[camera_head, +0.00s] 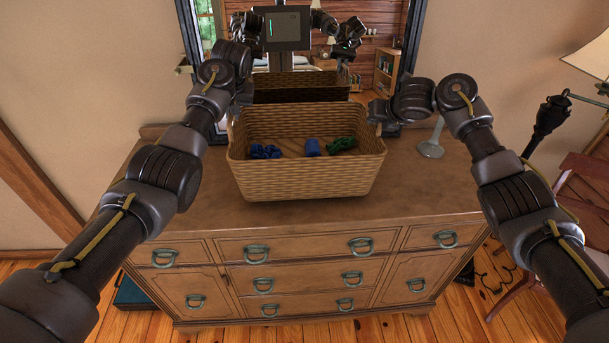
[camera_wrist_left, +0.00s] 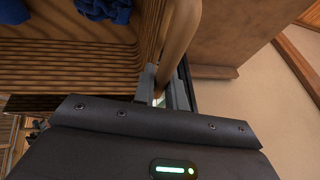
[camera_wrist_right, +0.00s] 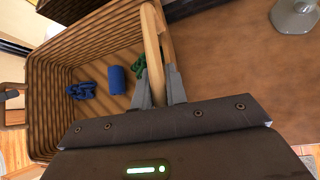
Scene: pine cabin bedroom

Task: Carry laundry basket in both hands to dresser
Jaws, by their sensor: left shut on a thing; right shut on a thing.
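The woven laundry basket (camera_head: 305,178) is upright over the top of the wooden dresser (camera_head: 430,190), near its middle. I cannot tell whether its bottom touches the wood. Inside lie a crumpled blue cloth (camera_head: 266,151), a blue roll (camera_head: 312,147) and a green cloth (camera_head: 343,145). My left gripper (camera_wrist_left: 165,92) is shut on the basket's left wooden handle (camera_wrist_left: 188,45). My right gripper (camera_wrist_right: 160,90) is shut on the right wooden handle (camera_wrist_right: 152,50). In the head view both gripper tips are mostly hidden at the basket's sides.
A mirror (camera_head: 370,85) stands behind the basket and reflects me and the room. A grey stand with a round base (camera_head: 431,149) is on the dresser, right of the basket. A lamp (camera_head: 550,115) and a chair (camera_head: 580,200) are at the right. The dresser's front right top is clear.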

